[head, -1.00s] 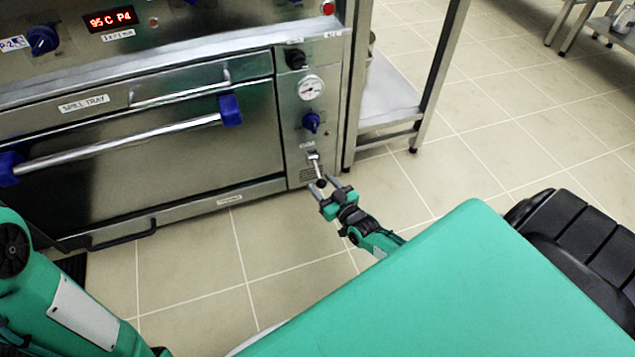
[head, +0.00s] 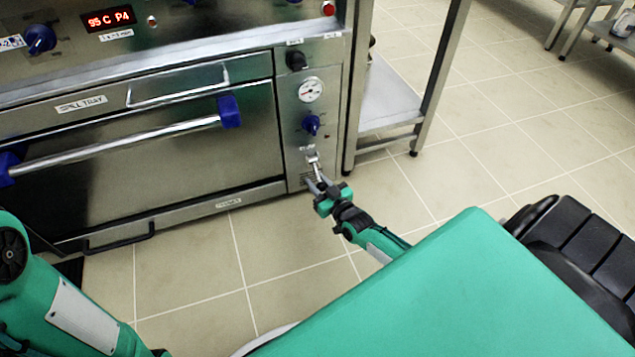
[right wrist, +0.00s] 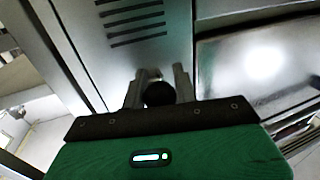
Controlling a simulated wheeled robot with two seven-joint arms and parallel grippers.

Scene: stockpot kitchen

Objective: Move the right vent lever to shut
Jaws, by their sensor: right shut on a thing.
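The right vent lever (head: 314,164) is a small metal lever low on the steel panel at the right end of the oven. In the right wrist view its dark round knob (right wrist: 159,94) sits between my fingers. My right gripper (head: 317,184) reaches up to the lever from below and is shut on it. Its two fingers also show in the right wrist view (right wrist: 158,88), one on each side of the knob. The lever's far end is partly hidden. My left arm shows at the lower left, but its gripper is out of the picture.
A round gauge (head: 311,90) and a blue knob (head: 311,124) sit above the lever. The oven door has a long handle (head: 120,147) to the left. A steel shelf stand (head: 392,112) stands close on the right. The tiled floor below is clear.

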